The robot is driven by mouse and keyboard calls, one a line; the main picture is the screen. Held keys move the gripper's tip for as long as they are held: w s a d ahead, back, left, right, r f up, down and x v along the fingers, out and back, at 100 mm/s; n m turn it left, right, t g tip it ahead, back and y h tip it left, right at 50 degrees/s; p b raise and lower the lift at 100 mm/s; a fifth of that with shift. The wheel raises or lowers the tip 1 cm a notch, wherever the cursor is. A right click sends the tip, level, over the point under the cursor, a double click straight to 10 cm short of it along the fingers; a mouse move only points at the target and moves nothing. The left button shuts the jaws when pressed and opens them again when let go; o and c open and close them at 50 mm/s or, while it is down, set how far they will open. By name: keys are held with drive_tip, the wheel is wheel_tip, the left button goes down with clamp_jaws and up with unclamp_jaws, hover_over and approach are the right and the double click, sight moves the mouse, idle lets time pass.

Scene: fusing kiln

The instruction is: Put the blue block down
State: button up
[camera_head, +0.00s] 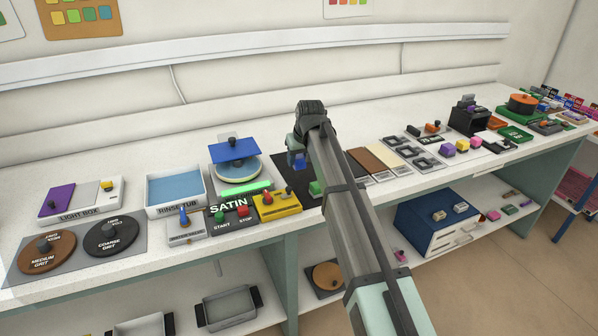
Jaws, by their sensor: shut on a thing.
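The blue block (299,162) is small and shows just left of my arm, partly covered by the gripper. My gripper (297,154) is shut on it above a dark mat (283,182); I cannot tell how far the block is from the mat. A green block (316,188) lies close by at lower right, partly behind my arm.
A wheel machine labelled SATIN (239,180) with a flat blue piece (234,150) on top stands to the left. A yellow switch box (278,205) is in front. The rinse tub (175,189) is farther left. Grey trays (412,152) lie to the right.

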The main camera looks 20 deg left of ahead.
sight(299, 180)
drive_tip(key=shift+f, duration=2.4)
drive_tip(key=shift+f, duration=0.1)
drive_tip(key=o, duration=1.1)
drive_tip(key=shift+c, duration=0.2)
drive_tip(key=v, duration=1.2)
